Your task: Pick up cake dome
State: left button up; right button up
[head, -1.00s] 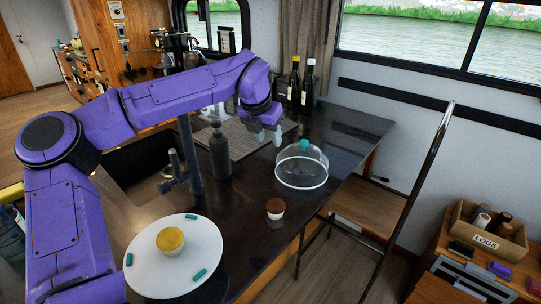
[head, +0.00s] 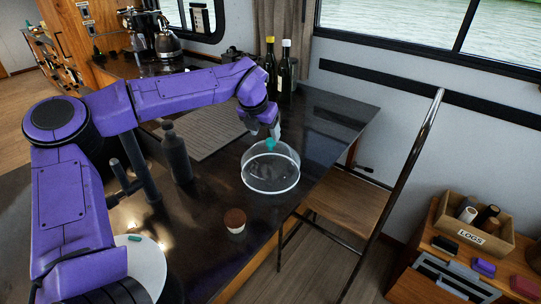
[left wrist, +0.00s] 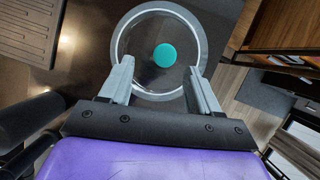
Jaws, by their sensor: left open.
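The cake dome (head: 270,172) is clear with a pale rim and a teal knob on top. It stands on the dark counter near its right edge. My left gripper (head: 268,133) is right at the top of the dome, by the knob. In the left wrist view the dome (left wrist: 125,40) lies beyond the two fingers of my left gripper (left wrist: 160,85). The fingers are open, and the teal knob (left wrist: 165,55) shows between them, a little past the tips. I cannot tell whether a finger touches the dome. My right gripper is not in view.
A small brown-topped cup (head: 235,220) stands in front of the dome. A dark bottle (head: 177,153) and the tap (head: 140,170) stand to the left. Two wine bottles (head: 285,75) stand behind. A white plate (head: 148,262) is at lower left. A chair (head: 345,200) stands right of the counter.

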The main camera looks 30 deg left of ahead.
aim_at(271, 140)
pick_arm(q)
jog(key=x, duration=0.3)
jog(key=p+x, duration=0.1)
jog(key=shift+w+d+f, duration=0.25)
jog(key=shift+w+d, duration=0.05)
jog(key=shift+w, duration=0.1)
jog(key=shift+s+r, duration=0.1)
jog(key=shift+s, duration=0.1)
jog(key=shift+c, duration=0.9)
jog(key=shift+w, duration=0.1)
grip_shut()
